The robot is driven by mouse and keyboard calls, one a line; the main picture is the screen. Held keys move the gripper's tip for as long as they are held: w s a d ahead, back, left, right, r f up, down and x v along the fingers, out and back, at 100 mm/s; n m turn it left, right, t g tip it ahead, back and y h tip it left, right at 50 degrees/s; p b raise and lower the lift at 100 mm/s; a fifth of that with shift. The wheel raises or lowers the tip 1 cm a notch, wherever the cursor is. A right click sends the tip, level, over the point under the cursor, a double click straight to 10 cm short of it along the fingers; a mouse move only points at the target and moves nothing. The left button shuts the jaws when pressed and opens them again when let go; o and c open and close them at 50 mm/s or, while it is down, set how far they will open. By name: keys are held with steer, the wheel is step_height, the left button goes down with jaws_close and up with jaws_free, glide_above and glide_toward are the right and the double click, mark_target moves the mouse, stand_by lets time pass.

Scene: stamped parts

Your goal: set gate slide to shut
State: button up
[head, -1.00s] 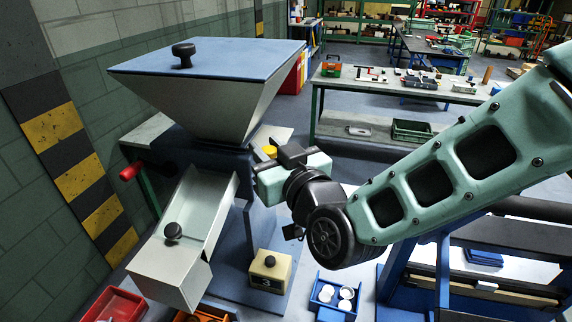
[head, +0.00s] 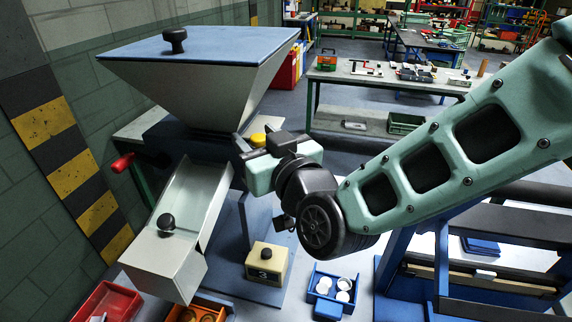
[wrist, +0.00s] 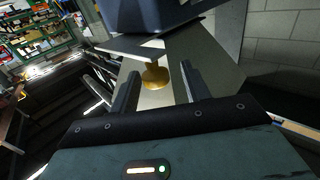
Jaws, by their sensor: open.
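The gate slide is a flat plate (wrist: 130,47) under the hopper body in the wrist view, with a brass-yellow knob (wrist: 155,75) on it. The yellow knob also shows in the head view (head: 257,139), beside the hopper's throat and partly hidden by my gripper. My gripper (wrist: 160,70) is open, its two dark fingers on either side of the knob in the wrist picture. I cannot tell whether the knob is fully between the fingertips or beyond them. In the head view my gripper (head: 262,148) is right of the hopper's throat. The slide plate's travel is mostly hidden there.
The hopper (head: 205,85) has a blue lid with a black knob. A metal chute (head: 185,215) with a black knob slopes below it. A red handle (head: 122,162) is at the left. A cream box (head: 266,262) and a blue bin (head: 334,288) stand below my arm.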

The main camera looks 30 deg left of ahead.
steer(key=b+v, duration=0.5)
steer(key=v, duration=1.1)
steer(key=shift+s+d+b, duration=0.15)
steer(key=shift+d+b, duration=0.05)
steer(key=shift+b, duration=0.1)
